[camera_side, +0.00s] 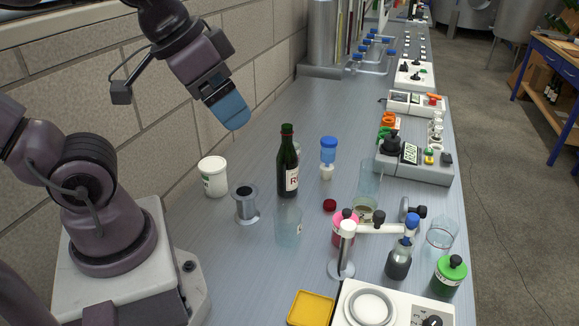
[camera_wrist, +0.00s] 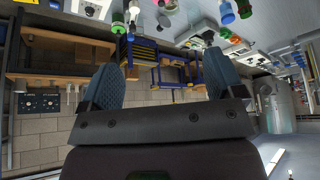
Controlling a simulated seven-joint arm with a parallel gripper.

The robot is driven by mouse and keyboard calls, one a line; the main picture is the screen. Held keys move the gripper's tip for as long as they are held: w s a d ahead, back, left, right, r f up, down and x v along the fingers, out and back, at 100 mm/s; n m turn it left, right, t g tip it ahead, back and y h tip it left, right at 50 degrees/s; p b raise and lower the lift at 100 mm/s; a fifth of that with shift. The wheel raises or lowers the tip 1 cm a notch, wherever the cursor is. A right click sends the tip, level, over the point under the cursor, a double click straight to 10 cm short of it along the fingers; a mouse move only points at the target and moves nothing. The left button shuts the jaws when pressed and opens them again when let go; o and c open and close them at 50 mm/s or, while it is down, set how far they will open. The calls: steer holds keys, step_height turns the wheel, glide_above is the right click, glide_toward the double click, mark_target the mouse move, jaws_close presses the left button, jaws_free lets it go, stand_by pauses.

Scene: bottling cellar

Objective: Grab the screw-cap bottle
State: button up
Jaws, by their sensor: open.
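A dark green bottle (camera_side: 288,165) with a reddish neck top and a white label stands upright on the grey bench in the side view. A red cap (camera_side: 329,205) lies on the bench to its right. In the wrist view my gripper (camera_wrist: 164,65) is open and empty.
A white tub (camera_side: 213,178), a metal spool (camera_side: 245,204) and a clear beaker (camera_side: 288,228) stand near the dark green bottle. A blue-capped container (camera_side: 327,150) is to its right. A yellow tray (camera_side: 311,309) lies in front.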

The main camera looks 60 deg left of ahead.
step_height(320, 180, up, 5)
steer(key=m+y, duration=1.2)
steer(key=m, duration=1.1)
glide_above(286, 170)
steer(key=shift+m+t, duration=0.5)
steer(key=shift+t, duration=0.1)
step_height(286, 170, down, 31)
steer(key=shift+f, duration=0.1)
step_height(286, 170, down, 2)
steer(key=shift+f, duration=0.15)
steer(key=shift+x, duration=1.1)
steer(key=shift+w+a+f, duration=0.2)
steer(key=shift+a, duration=0.05)
